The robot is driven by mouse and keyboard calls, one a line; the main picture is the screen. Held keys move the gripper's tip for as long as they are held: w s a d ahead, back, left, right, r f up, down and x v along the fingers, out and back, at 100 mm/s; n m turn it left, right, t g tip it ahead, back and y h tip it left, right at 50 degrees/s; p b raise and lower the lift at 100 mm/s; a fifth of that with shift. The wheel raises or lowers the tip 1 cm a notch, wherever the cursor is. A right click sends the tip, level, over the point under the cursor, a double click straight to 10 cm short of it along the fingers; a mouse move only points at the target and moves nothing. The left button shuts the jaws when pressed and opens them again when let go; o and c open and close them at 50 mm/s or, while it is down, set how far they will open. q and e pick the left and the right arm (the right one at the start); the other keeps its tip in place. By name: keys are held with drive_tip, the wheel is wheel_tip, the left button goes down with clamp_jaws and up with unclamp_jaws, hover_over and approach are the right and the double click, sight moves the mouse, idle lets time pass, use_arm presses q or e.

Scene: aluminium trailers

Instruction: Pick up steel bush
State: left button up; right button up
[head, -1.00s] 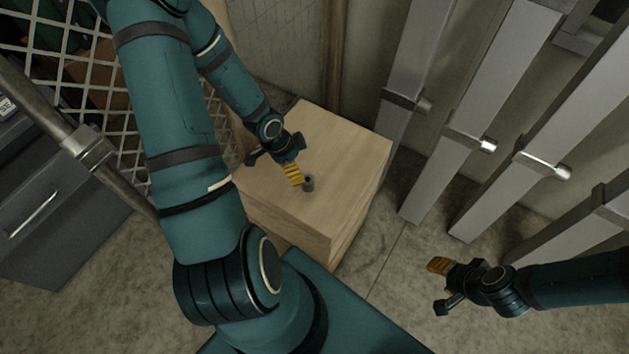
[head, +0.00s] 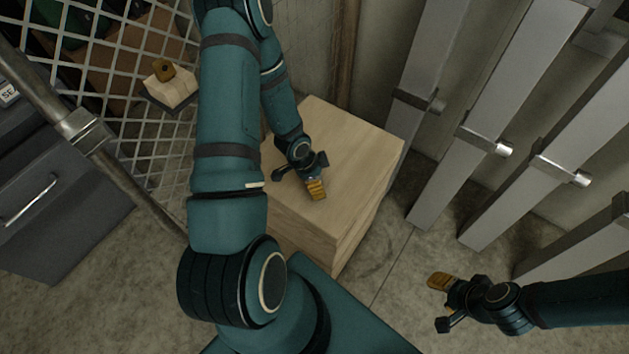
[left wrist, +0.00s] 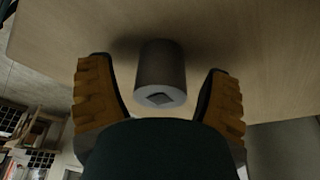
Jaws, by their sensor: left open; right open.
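The steel bush (left wrist: 161,75) is a short grey cylinder with a dark square hole in its end face. In the left wrist view it stands on the wooden box top (left wrist: 225,30), between the two yellow-padded fingers of my left gripper (left wrist: 160,98). A gap shows on each side of it, so the fingers do not touch it. In the head view my left gripper (head: 316,190) is over the wooden box (head: 345,145), and it hides the bush. My right gripper (head: 440,302) is open and empty, out over the floor at the lower right.
Several aluminium posts (head: 437,115) lean along the wall at the right. A wire mesh panel (head: 120,60) with a metal rail stands at the left, near a dark drawer cabinet (head: 60,215). A small wooden block (head: 172,88) shows by the mesh. Bare floor (head: 380,265) lies right of the box.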

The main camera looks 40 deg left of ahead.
use_arm(q)
clamp_jaws()
idle(0.4)
